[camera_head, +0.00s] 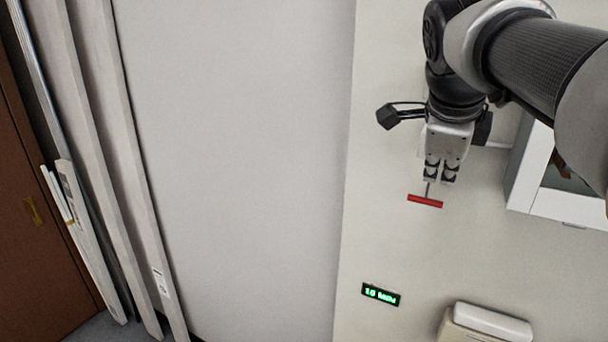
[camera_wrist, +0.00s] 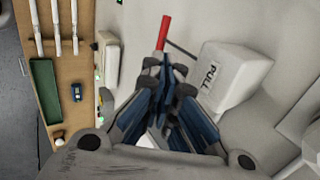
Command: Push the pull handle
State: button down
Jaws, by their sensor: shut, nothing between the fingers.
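The pull handle is a red bar (camera_head: 425,201) on a thin dark rod, low in front of the pale wall in the head view. The wrist view shows the red bar (camera_wrist: 163,33) at the top centre, with its rod running right to a white box marked PULL (camera_wrist: 222,76). My gripper (camera_head: 439,180) points down just above the bar in the head view and covers the rod's upper end. In the wrist view my gripper (camera_wrist: 165,66) is shut and empty, its tips close below the bar. I cannot tell whether they touch it.
A white-framed cabinet (camera_head: 523,175) is to the right of the gripper. A green-lit display (camera_head: 380,294) and a cream box (camera_head: 486,324) are lower on the wall. Long pale boards (camera_head: 120,150) lean at the left by a brown door (camera_head: 30,220). The wall left of the handle is bare.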

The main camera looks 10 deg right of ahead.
aim_at(433, 201)
jog(key=x, duration=0.8)
